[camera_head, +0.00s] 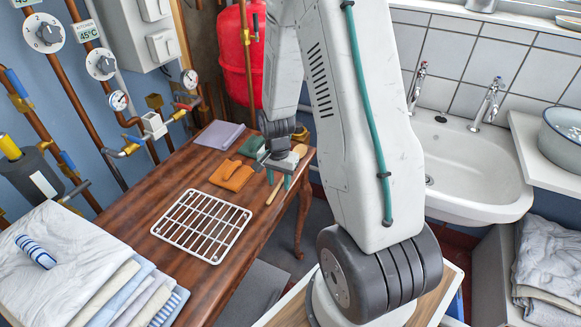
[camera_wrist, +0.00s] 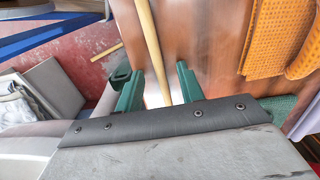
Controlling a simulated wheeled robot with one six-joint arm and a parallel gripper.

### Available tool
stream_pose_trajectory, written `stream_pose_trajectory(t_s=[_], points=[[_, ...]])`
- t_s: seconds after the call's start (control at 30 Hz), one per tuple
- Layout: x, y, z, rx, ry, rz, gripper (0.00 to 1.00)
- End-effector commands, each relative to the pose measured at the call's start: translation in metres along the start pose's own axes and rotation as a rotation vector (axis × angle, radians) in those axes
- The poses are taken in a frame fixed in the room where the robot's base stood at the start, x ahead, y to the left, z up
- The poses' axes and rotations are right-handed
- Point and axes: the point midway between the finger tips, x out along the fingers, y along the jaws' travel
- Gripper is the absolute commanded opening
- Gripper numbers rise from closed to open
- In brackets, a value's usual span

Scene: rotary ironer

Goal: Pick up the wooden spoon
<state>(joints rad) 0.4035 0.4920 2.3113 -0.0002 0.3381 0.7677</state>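The wooden spoon lies near the right edge of the brown wooden table (camera_head: 160,245). In the head view its handle end (camera_head: 274,193) shows below my gripper (camera_head: 278,180) and its rounded bowl (camera_head: 299,150) shows beyond it. My gripper covers the middle of the spoon. In the wrist view the pale handle (camera_wrist: 151,45) runs down between the two green fingers of my gripper (camera_wrist: 159,85). The fingers are apart, with a visible gap on both sides of the handle. The handle's lower part is hidden behind the gripper's dark plate.
An orange cloth (camera_head: 232,178) lies just left of the gripper, also in the wrist view (camera_wrist: 272,40). A green cloth (camera_head: 251,146), a purple cloth (camera_head: 220,134) and a white wire rack (camera_head: 178,238) are on the table. Folded laundry (camera_head: 70,262) is at left, a sink (camera_head: 465,170) at right.

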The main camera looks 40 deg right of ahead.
Motion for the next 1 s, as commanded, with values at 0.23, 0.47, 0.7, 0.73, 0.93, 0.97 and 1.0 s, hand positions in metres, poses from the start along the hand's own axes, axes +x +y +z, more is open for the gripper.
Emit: stream_pose_trajectory(t_s=[0.23, 0.47, 0.7, 0.73, 0.93, 0.97, 1.0], points=[[0.000, 0.000, 0.000, 0.000, 0.000, 0.000, 0.19], [0.000, 0.000, 0.000, 0.000, 0.000, 0.000, 0.00], [-0.004, 0.000, 0.000, 0.000, 0.001, -0.001, 0.00], [-0.005, 0.000, 0.000, 0.000, 0.001, -0.001, 0.00], [-0.025, -0.001, 0.000, -0.001, 0.002, -0.002, 0.00], [-0.029, -0.001, -0.001, -0.001, 0.002, -0.002, 0.00], [-0.035, -0.001, 0.000, -0.001, 0.003, -0.003, 0.00]])
